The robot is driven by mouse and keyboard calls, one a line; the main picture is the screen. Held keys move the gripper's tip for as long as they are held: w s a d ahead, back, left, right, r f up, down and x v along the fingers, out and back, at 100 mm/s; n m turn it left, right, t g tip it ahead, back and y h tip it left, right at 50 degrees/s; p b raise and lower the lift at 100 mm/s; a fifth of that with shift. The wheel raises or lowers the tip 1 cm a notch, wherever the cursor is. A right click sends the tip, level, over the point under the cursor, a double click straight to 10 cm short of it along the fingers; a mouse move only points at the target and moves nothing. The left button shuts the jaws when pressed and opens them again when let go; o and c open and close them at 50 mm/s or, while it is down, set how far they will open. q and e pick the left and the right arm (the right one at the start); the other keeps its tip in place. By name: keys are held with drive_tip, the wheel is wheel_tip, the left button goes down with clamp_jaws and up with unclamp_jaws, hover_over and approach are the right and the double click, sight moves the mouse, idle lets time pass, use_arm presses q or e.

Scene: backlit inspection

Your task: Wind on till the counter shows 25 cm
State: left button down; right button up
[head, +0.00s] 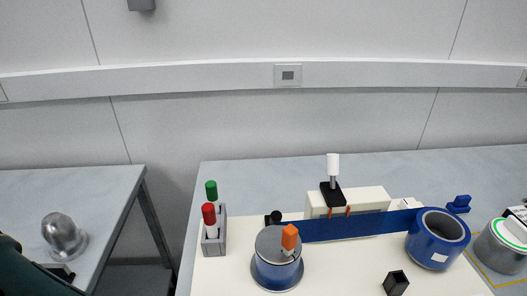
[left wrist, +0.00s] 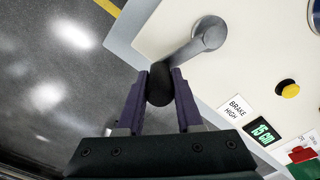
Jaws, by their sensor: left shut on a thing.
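In the left wrist view my left gripper (left wrist: 160,78) is shut on the black knob (left wrist: 159,90) of a grey crank (left wrist: 196,42). The crank joins the edge of the cream machine panel. The green-lit counter (left wrist: 264,132) seems to read 15 cm, at a slant. In the head view a blue band (head: 350,226) runs from the blue roll (head: 438,240) on the right to a grey-topped drum (head: 277,263) with an orange block on it. My left gripper is outside the head view, and my right gripper shows in neither view.
A grey holder (head: 214,239) with red- and green-capped pens stands left of the drum. A metal can (head: 503,247) stands far right. Near the counter are a "BRAKE HIGH" label (left wrist: 236,108) and a yellow button (left wrist: 288,89).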

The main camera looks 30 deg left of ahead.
use_arm(q)
drive_tip(key=shift+s+a, duration=0.2)
drive_tip(key=shift+a, duration=0.9)
drive_tip(key=shift+w+a+p, duration=0.1)
drive_tip(key=shift+a+p, duration=0.25)
drive_tip(key=shift+a, duration=0.7)
drive_tip(key=shift+w+a, duration=0.1)
drive_tip(key=shift+a, duration=0.4)
drive_tip(key=shift+w+a, duration=0.3)
drive_tip(key=shift+a, duration=0.35)
drive_tip(key=shift+c, duration=2.4)
unclamp_jaws()
